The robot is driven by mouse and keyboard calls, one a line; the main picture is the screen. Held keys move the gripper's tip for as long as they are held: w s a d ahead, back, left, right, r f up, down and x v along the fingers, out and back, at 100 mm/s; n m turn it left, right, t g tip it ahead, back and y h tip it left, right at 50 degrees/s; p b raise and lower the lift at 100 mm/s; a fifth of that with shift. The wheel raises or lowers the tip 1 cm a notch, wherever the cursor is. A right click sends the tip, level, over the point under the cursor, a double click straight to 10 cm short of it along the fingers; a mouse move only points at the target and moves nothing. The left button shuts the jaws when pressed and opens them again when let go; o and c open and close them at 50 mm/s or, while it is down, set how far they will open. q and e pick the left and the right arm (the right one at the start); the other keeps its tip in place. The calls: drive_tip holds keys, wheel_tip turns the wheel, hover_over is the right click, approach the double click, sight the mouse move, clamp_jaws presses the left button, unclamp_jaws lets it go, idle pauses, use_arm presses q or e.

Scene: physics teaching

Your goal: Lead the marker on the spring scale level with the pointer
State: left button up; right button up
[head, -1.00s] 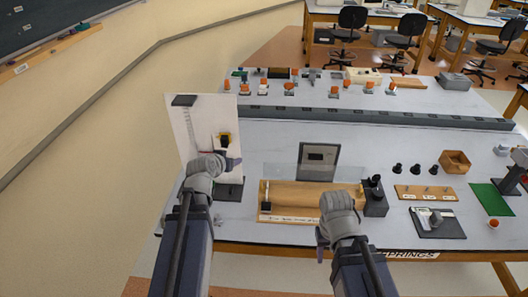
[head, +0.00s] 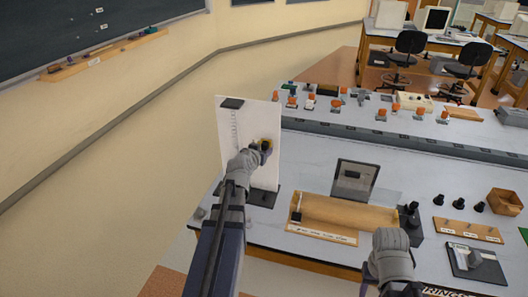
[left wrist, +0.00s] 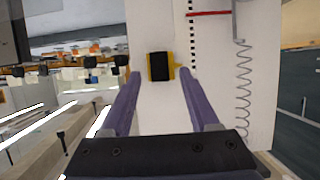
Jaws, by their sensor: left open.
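The spring scale's white board (head: 258,115) stands upright at the table's left end on a dark base (head: 263,197). Its coil spring (left wrist: 244,95) shows in the left wrist view beside a dashed scale strip (left wrist: 190,35). The red pointer (left wrist: 209,13) crosses near that view's top edge; the yellow marker with a black face (left wrist: 160,66) is apart from it, lower in that picture. My left gripper (left wrist: 160,73) is open, its purple fingers either side of the marker. In the head view it covers the pointer. My right gripper (head: 368,280) hangs near the front edge, its fingertips mostly hidden.
A wooden tray (head: 350,212) and a dark upright panel (head: 355,180) stand right of the scale. Several black weights, a wooden box (head: 505,202) and a dark plate device (head: 475,262) lie farther right. A long grey ridge (head: 400,138) crosses the table behind.

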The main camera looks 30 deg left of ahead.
sight(265, 147)
use_arm(q)
drive_tip(key=x, duration=0.3)
drive_tip(key=shift+b, duration=0.3)
drive_tip(key=shift+r, duration=0.1)
drive_tip(key=shift+s, duration=0.1)
drive_tip(key=shift+c, duration=0.3)
clamp_jaws()
idle(0.6)
